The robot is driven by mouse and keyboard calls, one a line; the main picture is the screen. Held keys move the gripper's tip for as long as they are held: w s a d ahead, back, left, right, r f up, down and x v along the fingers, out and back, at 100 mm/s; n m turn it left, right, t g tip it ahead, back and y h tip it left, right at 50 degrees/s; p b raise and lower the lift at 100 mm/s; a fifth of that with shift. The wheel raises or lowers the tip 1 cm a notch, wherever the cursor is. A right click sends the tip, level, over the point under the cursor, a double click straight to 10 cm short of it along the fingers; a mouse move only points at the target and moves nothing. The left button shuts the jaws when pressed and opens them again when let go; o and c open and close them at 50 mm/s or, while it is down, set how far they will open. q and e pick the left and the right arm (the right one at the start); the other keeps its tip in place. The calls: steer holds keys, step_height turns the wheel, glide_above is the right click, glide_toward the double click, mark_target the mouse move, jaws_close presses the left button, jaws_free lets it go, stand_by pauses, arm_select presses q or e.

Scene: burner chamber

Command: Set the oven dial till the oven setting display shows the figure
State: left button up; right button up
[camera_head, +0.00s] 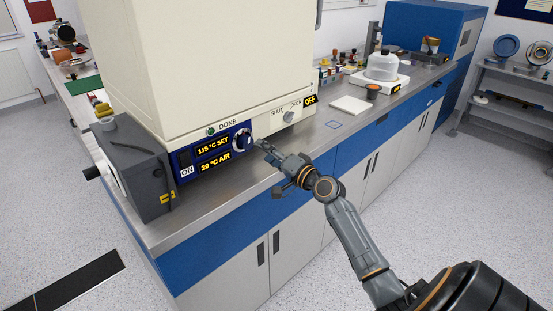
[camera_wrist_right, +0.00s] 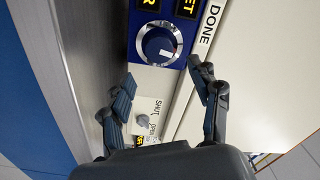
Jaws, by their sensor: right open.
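The oven (camera_head: 180,60) is a large cream box on the steel bench. Its blue front panel holds the oven setting display (camera_head: 212,146), which reads "115 °C SET" in yellow. The oven dial (camera_head: 243,140) is round, dark and blue with a pale scale ring, at the panel's right end. In the right wrist view the dial (camera_wrist_right: 159,44) shows a white pointer mark. My right gripper (camera_head: 267,150) is open and empty, just right of the dial in the head view. In the wrist view its fingers (camera_wrist_right: 163,86) are spread, with the dial beyond their tips, apart from them. My left gripper is out of view.
Below the setting display, the air display (camera_head: 215,162) reads "20 °C AIR". A SHUT/OPEN knob (camera_head: 288,116) and an OFF display (camera_head: 310,100) sit to the right. A grey box (camera_head: 140,170) stands left of the panel. The bench front (camera_head: 215,200) is clear.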

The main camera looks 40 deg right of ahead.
steer(key=shift+s+d, duration=0.2)
steer(key=shift+s, duration=1.95)
step_height(320, 180, down, 21)
steer(key=s+a+n+g+h, duration=0.1)
steer(key=s+g, duration=0.1)
steer(key=g, duration=0.2)
steer(key=s+a+f+n+g, duration=0.25)
steer(key=s+f, duration=0.35)
steer(key=f, duration=0.5)
steer(key=s+a+f+n+g, duration=0.1)
steer(key=s+a+f+g, duration=0.2)
steer(key=s+f, duration=0.55)
steer(key=s+a+f+n+g, duration=0.2)
steer(key=s+f, duration=0.5)
steer(key=s, duration=0.4)
steer(key=s+a+f+n+g, duration=0.3)
steer(key=s+a+f, duration=0.4)
steer(key=s, duration=0.4)
steer(key=s+a+f+n+g, duration=0.2)
steer(key=s+a+f+n, duration=0.3)
steer(key=s+f, duration=0.3)
steer(key=s, duration=0.3)
steer(key=shift+a, duration=0.15)
steer(key=shift+g, duration=0.25)
